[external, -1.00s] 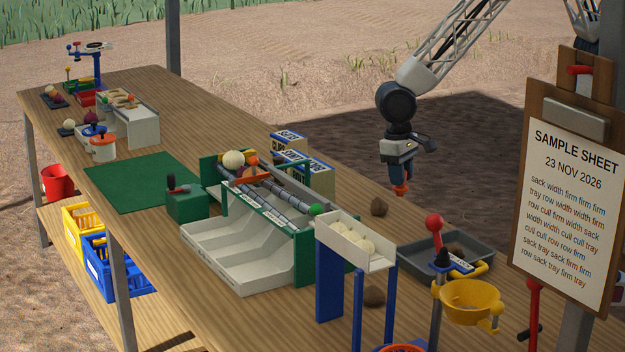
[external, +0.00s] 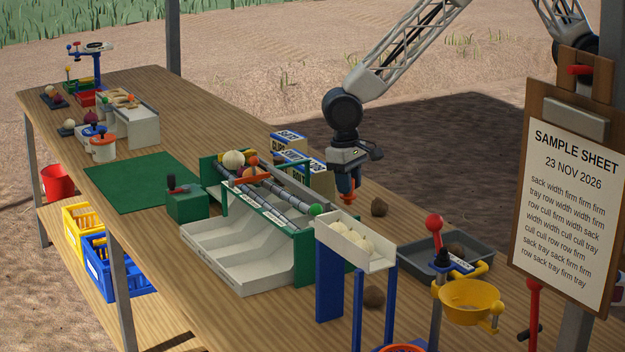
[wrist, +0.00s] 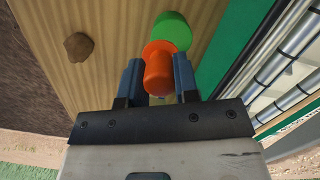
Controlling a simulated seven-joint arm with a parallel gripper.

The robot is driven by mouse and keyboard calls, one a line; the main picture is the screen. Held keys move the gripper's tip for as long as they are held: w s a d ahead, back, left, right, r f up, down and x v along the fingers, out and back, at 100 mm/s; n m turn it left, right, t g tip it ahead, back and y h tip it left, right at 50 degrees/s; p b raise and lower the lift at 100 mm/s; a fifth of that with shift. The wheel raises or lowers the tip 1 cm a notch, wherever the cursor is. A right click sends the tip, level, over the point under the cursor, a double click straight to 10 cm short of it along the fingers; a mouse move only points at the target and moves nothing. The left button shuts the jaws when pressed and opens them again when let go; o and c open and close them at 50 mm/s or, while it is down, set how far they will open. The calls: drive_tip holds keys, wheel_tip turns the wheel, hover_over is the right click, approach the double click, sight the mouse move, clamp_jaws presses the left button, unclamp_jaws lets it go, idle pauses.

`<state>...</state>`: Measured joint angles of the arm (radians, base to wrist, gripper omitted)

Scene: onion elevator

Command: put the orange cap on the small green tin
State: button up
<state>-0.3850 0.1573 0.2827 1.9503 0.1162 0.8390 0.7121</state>
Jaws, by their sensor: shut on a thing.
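My gripper (external: 348,188) is shut on the orange cap (wrist: 158,66), which sits between the two blue fingertips in the wrist view. The cap (external: 349,199) also shows low at the fingertips in the external view, above the table. The small green tin (wrist: 173,31) shows as a round green top just beyond the cap in the wrist view, partly overlapped by it. In the external view a round green top (external: 316,209) shows by the roller end, left of my gripper; its lower part is hidden. I cannot tell the height gap between cap and tin.
The green-framed roller elevator (external: 270,195) stands close to the left of my gripper. A brown clod (external: 379,208) lies to the right. A white chute with pale balls (external: 355,241) stands in front. A grey tray (external: 420,262) is farther right. Blue-white boxes (external: 303,168) stand behind the elevator.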

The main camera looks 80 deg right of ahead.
sight(341, 196)
drive_tip(key=shift+w+a+f, duration=0.1)
drive_tip(key=shift+w+a, duration=0.25)
drive_tip(key=shift+w, duration=0.5)
drive_tip(key=shift+f, duration=1.75)
drive_tip(key=shift+f, duration=0.15)
drive_tip(key=o, duration=0.9)
drive_tip(key=shift+r, duration=0.2)
wheel_tip(341, 196, up, 12)
drive_tip(key=w, duration=0.1)
drive_tip(key=shift+d, duration=0.35)
